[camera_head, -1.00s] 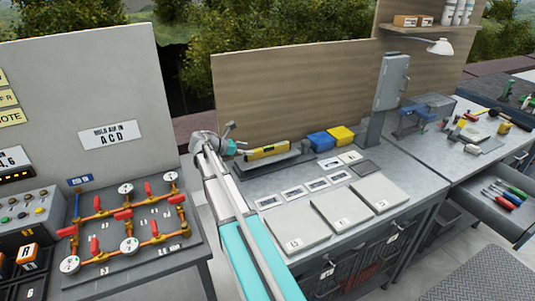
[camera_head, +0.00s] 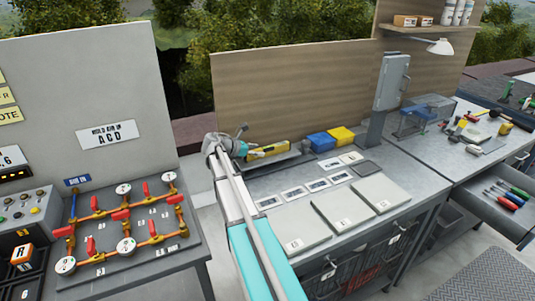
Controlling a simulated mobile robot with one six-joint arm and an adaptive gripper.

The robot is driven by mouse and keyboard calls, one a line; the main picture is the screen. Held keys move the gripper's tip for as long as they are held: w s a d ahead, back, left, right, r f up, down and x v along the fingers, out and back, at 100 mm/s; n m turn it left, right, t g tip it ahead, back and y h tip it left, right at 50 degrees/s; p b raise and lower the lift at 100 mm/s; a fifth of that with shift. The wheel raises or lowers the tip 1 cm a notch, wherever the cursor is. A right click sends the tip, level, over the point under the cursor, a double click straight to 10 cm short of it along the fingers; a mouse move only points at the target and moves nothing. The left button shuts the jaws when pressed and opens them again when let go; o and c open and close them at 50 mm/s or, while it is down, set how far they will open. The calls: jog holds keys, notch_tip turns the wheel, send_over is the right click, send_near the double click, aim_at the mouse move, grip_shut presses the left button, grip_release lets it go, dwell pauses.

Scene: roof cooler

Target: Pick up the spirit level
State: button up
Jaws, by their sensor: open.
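The yellow spirit level (camera_head: 268,151) lies on a dark grey tray-like base (camera_head: 280,159) at the back of the middle bench. Its left end is partly hidden behind my arm. My gripper (camera_head: 243,128) is at the far end of my arm, just above and left of the level's left end. It is small and partly hidden by the wrist, but it is open, with nothing seen in it. I cannot tell whether it touches the level.
Blue and yellow boxes (camera_head: 331,138) stand right of the level. Flat pale panels (camera_head: 341,207) and small cards cover the bench front. A wooden backboard (camera_head: 295,95) rises behind. A valve board (camera_head: 125,225) stands left; a grey post (camera_head: 385,95) stands right.

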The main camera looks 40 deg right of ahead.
dwell(0.4)
grip_shut()
